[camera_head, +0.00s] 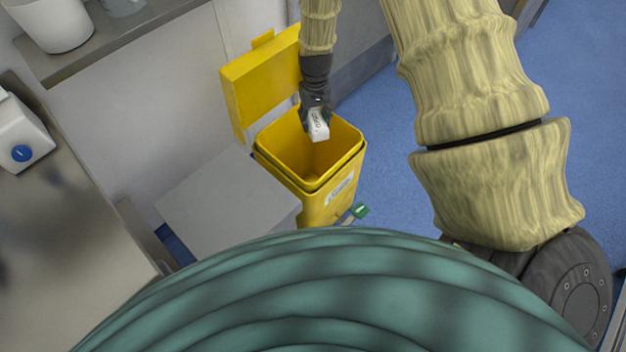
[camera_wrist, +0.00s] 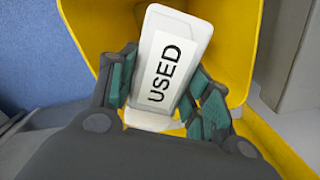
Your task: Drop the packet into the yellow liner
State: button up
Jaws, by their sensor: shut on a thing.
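The packet (camera_head: 318,125) is a small white block with a label; in the wrist view the packet (camera_wrist: 165,65) reads "USED". My gripper (camera_head: 314,108) is shut on it, with the green-padded fingers of my gripper (camera_wrist: 165,92) on both its sides. The yellow liner (camera_head: 285,147) is inside a yellow bin with its lid open. In the head view the packet appears over the bin's opening. The yellow wall (camera_wrist: 225,40) shows behind the packet in the wrist view. The exact height of the packet above the rim is hard to tell.
The open yellow lid (camera_head: 262,85) stands up behind the bin, close to my arm. A grey box-like surface (camera_head: 228,203) is left of the bin. A steel counter (camera_head: 60,215) is further left. A small green-ended item (camera_head: 359,211) is by the bin's front. Blue floor (camera_head: 385,130) lies right.

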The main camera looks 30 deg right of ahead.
notch_tip(320, 180, down, 6)
jog(key=b, duration=0.5)
jog(key=o, duration=1.1)
jog(key=shift+r, duration=0.15)
notch_tip(320, 180, up, 12)
jog(key=shift+f, duration=0.1)
jog(key=shift+a, duration=0.1)
dwell(0.4)
